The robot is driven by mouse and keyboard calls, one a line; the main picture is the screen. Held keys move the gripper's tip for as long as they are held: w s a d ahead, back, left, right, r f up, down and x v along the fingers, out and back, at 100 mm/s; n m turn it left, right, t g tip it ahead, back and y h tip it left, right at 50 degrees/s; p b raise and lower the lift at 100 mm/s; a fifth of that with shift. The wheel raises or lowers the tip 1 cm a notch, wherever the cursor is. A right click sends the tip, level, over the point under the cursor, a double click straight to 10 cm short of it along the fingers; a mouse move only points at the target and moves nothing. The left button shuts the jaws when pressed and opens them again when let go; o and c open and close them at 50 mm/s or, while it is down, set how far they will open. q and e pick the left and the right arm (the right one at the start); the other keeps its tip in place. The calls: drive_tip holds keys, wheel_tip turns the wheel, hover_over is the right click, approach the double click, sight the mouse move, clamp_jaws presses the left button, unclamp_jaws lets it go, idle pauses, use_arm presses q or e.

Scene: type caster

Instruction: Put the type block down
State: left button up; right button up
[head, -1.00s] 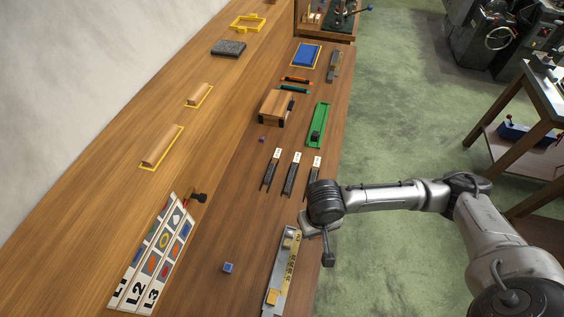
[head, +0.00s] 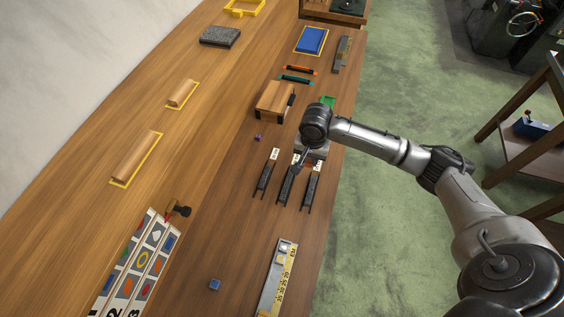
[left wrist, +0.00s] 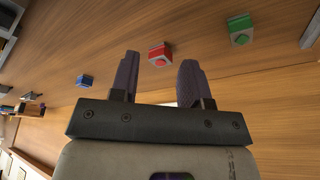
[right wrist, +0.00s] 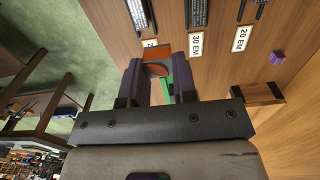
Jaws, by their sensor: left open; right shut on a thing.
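My right gripper (head: 308,156) is over the three black racks, near the labelled end of the right one. In the right wrist view, its fingers (right wrist: 160,64) are shut on an orange-brown block (right wrist: 153,52), which I take to be the type block; the fingers hide part of it. The black racks (head: 286,184) lie side by side, with white labels at their far ends. My left gripper (left wrist: 158,62) is open and empty in the left wrist view. A red block (left wrist: 160,54) lies beyond its fingertips, on the wooden surface.
A green tray (head: 328,101) lies partly behind my right arm. A wooden box (head: 275,100) stands left of it, with a small purple cube (head: 258,137) nearby. A metal gauge (head: 271,288) and a blue cube (head: 215,284) are at the near side. Bare wood lies between.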

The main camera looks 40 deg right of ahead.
use_arm(q)
drive_tip(key=shift+w+d+f+b, duration=0.15)
drive_tip(key=shift+d+f+b, duration=0.05)
drive_tip(key=shift+f+b, duration=0.45)
use_arm(e)
hover_over(282, 166)
wheel_tip(282, 166, down, 6)
drive_tip(key=shift+r, duration=0.25)
use_arm(q)
drive_tip(key=shift+f, duration=0.3)
use_arm(e)
drive_tip(key=shift+d+f, duration=0.1)
drive_tip(key=shift+f, duration=1.85)
use_arm(q)
drive_tip(key=shift+a, duration=0.1)
drive_tip(key=shift+r, duration=0.1)
use_arm(e)
drive_tip(key=shift+f, duration=0.2)
drive_tip(key=o, duration=0.7)
drive_tip(key=shift+r, duration=0.15)
